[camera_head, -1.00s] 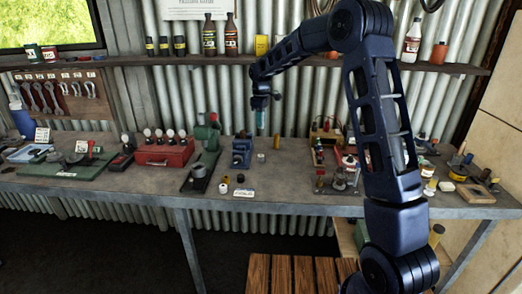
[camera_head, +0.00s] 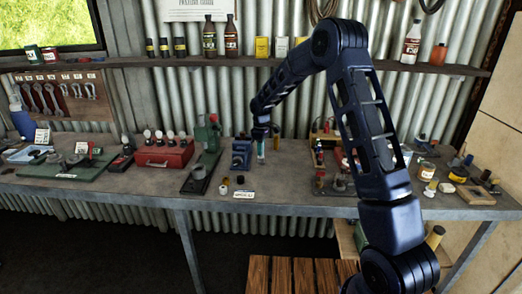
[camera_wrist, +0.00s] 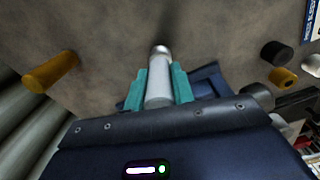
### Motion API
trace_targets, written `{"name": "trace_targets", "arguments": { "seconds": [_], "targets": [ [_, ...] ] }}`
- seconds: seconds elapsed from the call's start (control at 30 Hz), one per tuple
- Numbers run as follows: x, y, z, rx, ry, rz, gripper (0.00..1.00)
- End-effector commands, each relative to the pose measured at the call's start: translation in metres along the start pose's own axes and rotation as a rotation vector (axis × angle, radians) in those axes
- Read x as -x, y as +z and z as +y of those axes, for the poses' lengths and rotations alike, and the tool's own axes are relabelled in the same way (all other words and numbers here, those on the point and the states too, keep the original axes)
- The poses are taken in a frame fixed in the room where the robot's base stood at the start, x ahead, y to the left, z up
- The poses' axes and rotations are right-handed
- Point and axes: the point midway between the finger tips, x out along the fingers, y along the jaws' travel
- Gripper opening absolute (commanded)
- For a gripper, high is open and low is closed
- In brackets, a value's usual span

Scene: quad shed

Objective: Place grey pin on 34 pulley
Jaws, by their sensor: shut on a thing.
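My gripper (camera_head: 262,144) is low over the middle of the bench, just right of a blue block-like fixture (camera_head: 241,154). In the wrist view its teal fingers (camera_wrist: 159,85) are shut around a light grey, cylindrical pin (camera_wrist: 158,92). The pin's shiny end (camera_wrist: 160,50) reaches past the fingertips towards the bench. In the head view the pin (camera_head: 261,158) shows pale below the fingers, upright; I cannot tell whether it touches the bench. I cannot pick out a pulley marked 34 in either view.
A yellow-orange cylinder (camera_wrist: 50,71) stands close to the gripper. A black cap-like piece (camera_wrist: 277,53) and a short yellow piece (camera_wrist: 284,77) lie on the other side. A green-based stand (camera_head: 196,180) and red box (camera_head: 164,154) are further left. Bench front is mostly clear.

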Motion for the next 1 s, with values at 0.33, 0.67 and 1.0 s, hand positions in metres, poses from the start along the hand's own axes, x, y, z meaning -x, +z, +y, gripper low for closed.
{"name": "trace_targets", "arguments": {
  "seconds": [0.33, 0.67, 1.0],
  "targets": [
    [-0.005, 0.000, 0.000, 0.001, 0.001, 0.001, 0.00],
    [-0.007, 0.000, 0.000, 0.001, 0.001, 0.001, 0.46],
    [0.006, -0.001, 0.000, 0.000, 0.002, 0.002, 0.46]
  ]
}}
